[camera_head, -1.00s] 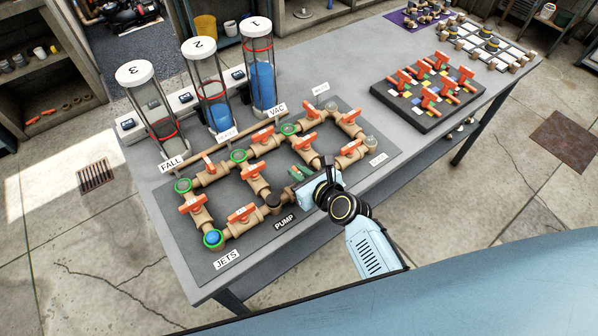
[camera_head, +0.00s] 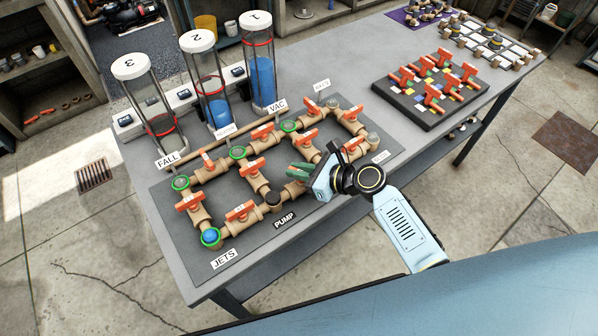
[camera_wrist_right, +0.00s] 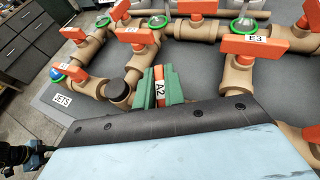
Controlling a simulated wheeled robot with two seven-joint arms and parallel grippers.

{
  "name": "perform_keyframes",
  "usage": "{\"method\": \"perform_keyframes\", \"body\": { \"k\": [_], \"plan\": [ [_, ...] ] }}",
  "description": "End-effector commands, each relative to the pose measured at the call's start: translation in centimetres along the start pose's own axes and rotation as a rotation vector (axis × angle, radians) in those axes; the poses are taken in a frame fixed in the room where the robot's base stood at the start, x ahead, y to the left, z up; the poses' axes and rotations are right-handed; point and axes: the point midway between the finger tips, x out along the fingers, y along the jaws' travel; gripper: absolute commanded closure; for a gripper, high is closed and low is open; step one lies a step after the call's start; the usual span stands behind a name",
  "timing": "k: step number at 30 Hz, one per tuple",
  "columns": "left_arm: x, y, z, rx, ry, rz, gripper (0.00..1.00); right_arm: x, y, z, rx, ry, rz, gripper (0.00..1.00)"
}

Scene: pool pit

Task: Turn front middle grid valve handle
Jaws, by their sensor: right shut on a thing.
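The grid of tan pipes with orange valve handles lies on a dark board (camera_head: 190,262) on the grey table. My right gripper (camera_head: 301,169) is at the front middle of the grid, between the PUMP label and the front right pipes. In the right wrist view, the green fingers of my right gripper (camera_wrist_right: 160,86) are shut on an orange valve handle marked A2 (camera_wrist_right: 159,73). The handle stands between the two fingers. In the head view the fingers and the pale blue gripper body hide most of it. My left gripper is not in view.
Three clear cylinders stand behind the grid, the middle one (camera_head: 209,90) among them. An orange handle (camera_head: 240,210) sits left of my gripper near the JETS label (camera_head: 224,258). A second block of orange valves (camera_head: 432,92) stands at the right. Bare table lies between.

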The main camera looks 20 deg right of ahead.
Motion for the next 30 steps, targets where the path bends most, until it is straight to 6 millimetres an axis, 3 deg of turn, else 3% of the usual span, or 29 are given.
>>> {"method": "perform_keyframes", "body": {
  "k": [30],
  "plan": [
    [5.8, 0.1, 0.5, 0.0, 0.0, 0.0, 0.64, -0.1, 0.4, -0.2, -0.356, 0.0, 0.856, 1.0]
  ]
}}
